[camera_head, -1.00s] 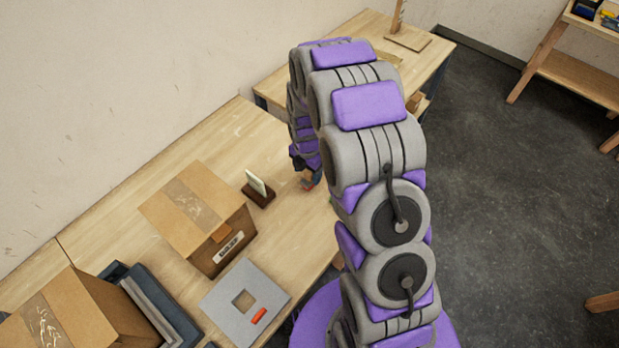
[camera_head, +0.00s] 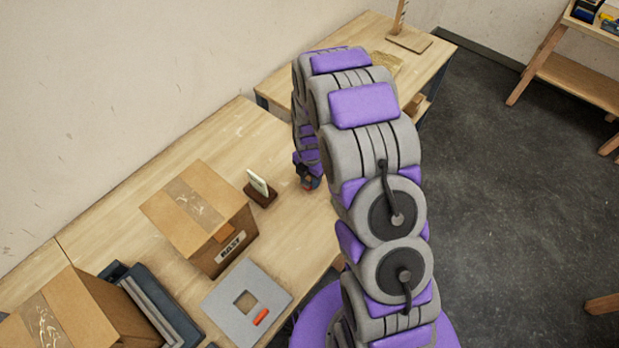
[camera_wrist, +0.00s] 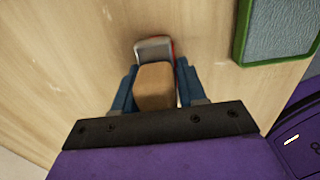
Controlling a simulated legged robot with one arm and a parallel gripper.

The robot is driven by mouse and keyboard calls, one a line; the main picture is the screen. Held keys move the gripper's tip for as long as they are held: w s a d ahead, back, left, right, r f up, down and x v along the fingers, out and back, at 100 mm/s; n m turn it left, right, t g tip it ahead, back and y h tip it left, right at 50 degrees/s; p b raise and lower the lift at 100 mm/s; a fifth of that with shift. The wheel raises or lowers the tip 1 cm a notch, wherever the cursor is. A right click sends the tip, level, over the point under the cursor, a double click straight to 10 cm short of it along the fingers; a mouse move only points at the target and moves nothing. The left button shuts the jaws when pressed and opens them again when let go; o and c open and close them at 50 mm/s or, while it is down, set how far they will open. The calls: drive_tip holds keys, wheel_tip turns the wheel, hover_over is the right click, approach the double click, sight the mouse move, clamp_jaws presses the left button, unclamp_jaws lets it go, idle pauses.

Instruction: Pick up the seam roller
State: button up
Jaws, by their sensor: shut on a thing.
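The seam roller (camera_wrist: 154,87) shows in the wrist view as a tan, wooden-looking handle with a grey metal end and a bit of red beyond it. My gripper (camera_wrist: 156,69) has its blue fingers on both sides of the handle and is shut on it. In the head view my gripper (camera_head: 309,183) is low over the right part of the table, right of a small stand with a pale card. The roller is mostly hidden there by my arm, and its gap to the tabletop cannot be judged.
A cardboard box (camera_head: 198,218), a grey plate (camera_head: 247,303) and another box (camera_head: 82,315) lie further left and front. A green-framed panel (camera_wrist: 277,28) shows in the wrist view.

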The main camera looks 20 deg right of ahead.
drive_tip(key=shift+d, duration=0.9)
drive_tip(key=shift+c, duration=1.2)
drive_tip(key=shift+a+r, duration=0.5)
drive_tip(key=r, duration=0.3)
drive_tip(key=shift+a+p, duration=0.2)
drive_tip(key=shift+p, duration=0.2)
drive_tip(key=s+a, duration=0.1)
drive_tip(key=s, duration=0.4)
drive_tip(key=s+a, duration=0.1)
drive_tip(key=s, duration=0.3)
drive_tip(key=s+a+r+p, duration=0.1)
drive_tip(key=s, duration=0.4)
drive_tip(key=shift+s+a, duration=0.15)
drive_tip(key=shift+s, duration=0.15)
drive_tip(key=shift+s+d, duration=0.2)
drive_tip(key=shift+s, duration=0.3)
